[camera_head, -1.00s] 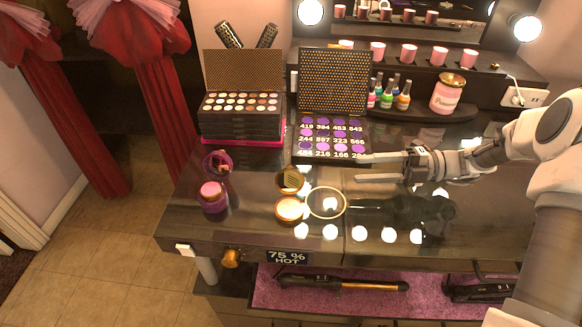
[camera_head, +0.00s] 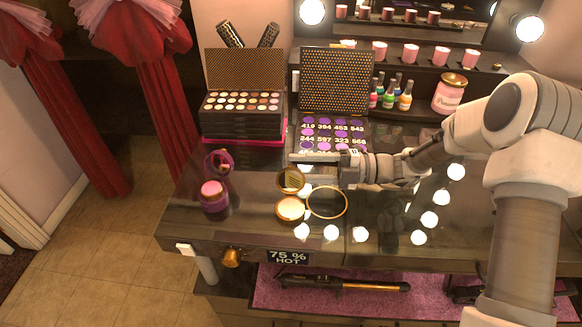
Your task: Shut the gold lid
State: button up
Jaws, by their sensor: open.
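A small round compact stands open near the front of the dark table. Its gold lid (camera_head: 290,181) is raised behind its pale base (camera_head: 290,209). My gripper (camera_head: 299,170) reaches in from the right with its fingers pointing left. It is open with nothing between its fingers. Its upper finger passes just behind the lid's top edge in the picture, and its lower finger is close to the lid's right side. I cannot tell whether either touches the lid.
A gold ring (camera_head: 327,202) lies right of the compact. A purple jar with an open mirror lid (camera_head: 214,196) stands to its left. Behind are an open purple palette (camera_head: 335,82) and a stacked palette (camera_head: 243,117). The table's front edge is close.

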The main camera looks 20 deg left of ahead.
jog(key=shift+x, duration=1.25)
grip_shut()
